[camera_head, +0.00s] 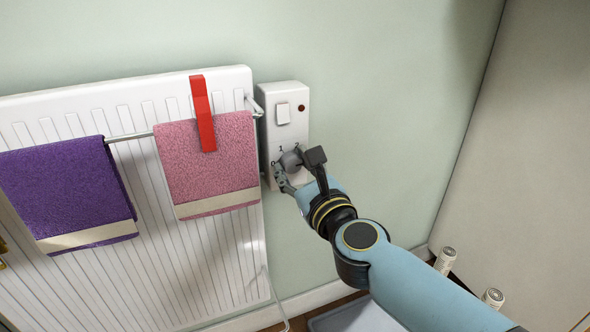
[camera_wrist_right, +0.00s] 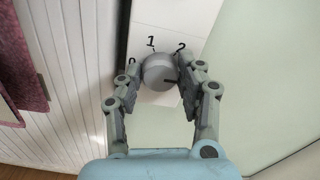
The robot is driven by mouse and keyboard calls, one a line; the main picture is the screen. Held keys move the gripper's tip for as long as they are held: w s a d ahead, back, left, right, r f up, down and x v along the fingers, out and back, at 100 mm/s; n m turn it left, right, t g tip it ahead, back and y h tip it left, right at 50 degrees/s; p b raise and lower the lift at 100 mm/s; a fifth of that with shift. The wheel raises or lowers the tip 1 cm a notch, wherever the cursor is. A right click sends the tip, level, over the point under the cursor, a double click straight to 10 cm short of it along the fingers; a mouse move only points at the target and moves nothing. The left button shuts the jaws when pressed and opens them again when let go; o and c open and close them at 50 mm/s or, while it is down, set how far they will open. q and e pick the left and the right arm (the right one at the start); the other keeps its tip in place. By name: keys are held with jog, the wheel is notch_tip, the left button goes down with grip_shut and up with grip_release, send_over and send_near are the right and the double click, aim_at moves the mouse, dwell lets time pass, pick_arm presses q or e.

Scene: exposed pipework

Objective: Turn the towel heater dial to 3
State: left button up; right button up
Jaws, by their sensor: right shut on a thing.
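The towel heater dial (camera_head: 291,160) is a grey round knob on the lower part of a white control box (camera_head: 271,121) on the wall. In the right wrist view the dial (camera_wrist_right: 158,72) sits between my fingers, with the marks 0, 1 and 2 showing around it. A dark line on the knob points right in that view; the mark 3 is hidden or out of sight. My right gripper (camera_wrist_right: 160,84) is shut on the dial, one finger on each side. My left gripper is not in view.
A white radiator (camera_head: 130,270) is left of the box. A purple towel (camera_head: 65,190) and a pink towel (camera_head: 210,165) with a red clip (camera_head: 203,115) hang on its rail. The wall to the right is clear.

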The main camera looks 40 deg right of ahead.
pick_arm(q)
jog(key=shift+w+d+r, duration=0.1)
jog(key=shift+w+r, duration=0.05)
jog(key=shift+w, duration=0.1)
pick_arm(e)
jog(key=shift+f+m, duration=0.15)
jog(key=shift+m, duration=0.25)
jog(key=o, duration=1.2)
jog(key=shift+c, duration=0.2)
jog(key=shift+s, duration=0.15)
jog(key=v, duration=1.1)
jog(key=shift+s, duration=0.4)
